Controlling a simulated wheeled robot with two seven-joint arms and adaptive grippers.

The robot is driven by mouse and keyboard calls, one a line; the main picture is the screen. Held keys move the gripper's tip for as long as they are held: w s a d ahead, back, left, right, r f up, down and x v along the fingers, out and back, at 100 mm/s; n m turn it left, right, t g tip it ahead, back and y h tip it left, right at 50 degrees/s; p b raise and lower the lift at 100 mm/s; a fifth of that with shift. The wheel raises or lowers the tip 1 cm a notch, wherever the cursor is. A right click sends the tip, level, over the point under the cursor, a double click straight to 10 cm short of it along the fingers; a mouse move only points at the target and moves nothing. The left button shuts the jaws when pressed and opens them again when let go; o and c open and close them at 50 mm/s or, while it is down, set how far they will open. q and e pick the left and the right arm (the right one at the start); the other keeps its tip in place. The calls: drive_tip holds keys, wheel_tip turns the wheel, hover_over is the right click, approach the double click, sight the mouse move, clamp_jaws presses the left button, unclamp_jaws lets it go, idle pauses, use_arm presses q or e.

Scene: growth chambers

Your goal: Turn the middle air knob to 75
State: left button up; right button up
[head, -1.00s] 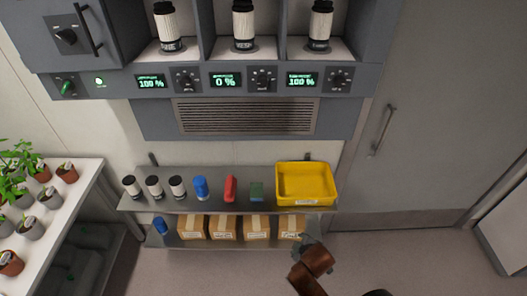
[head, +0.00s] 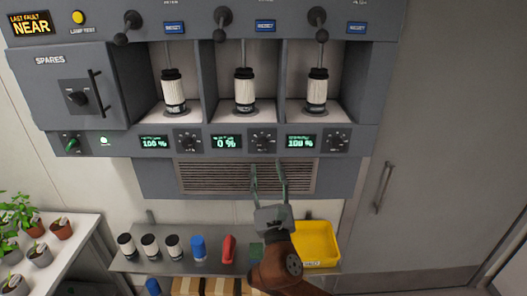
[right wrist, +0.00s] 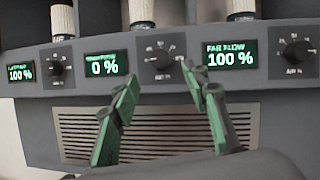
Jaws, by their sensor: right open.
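The middle air knob (head: 262,142) is a small dark dial on the grey panel, right of a green display (head: 227,142) reading 0 %. In the right wrist view the knob (right wrist: 159,58) shows between and beyond my fingers, with scale marks around it. My right gripper (head: 267,165) is open and empty, in front of the vent just below the middle knob. It also shows in the right wrist view (right wrist: 160,85), its green-tipped fingers apart and not around the knob. My left gripper is not in view.
The left knob (head: 187,141) and right knob (head: 337,141) flank it, both displays reading about 100 %. White cylinders (head: 244,92) stand in bays above. A vent grille (head: 215,178) lies below. A yellow bin (head: 318,243) sits on the shelf underneath.

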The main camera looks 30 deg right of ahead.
sight(263, 146)
drive_tip(key=x, duration=0.7)
drive_tip(key=shift+w+d+r, duration=0.1)
drive_tip(key=shift+w+r, duration=0.1)
drive_tip(key=shift+w, duration=0.05)
clamp_jaws()
idle(0.3)
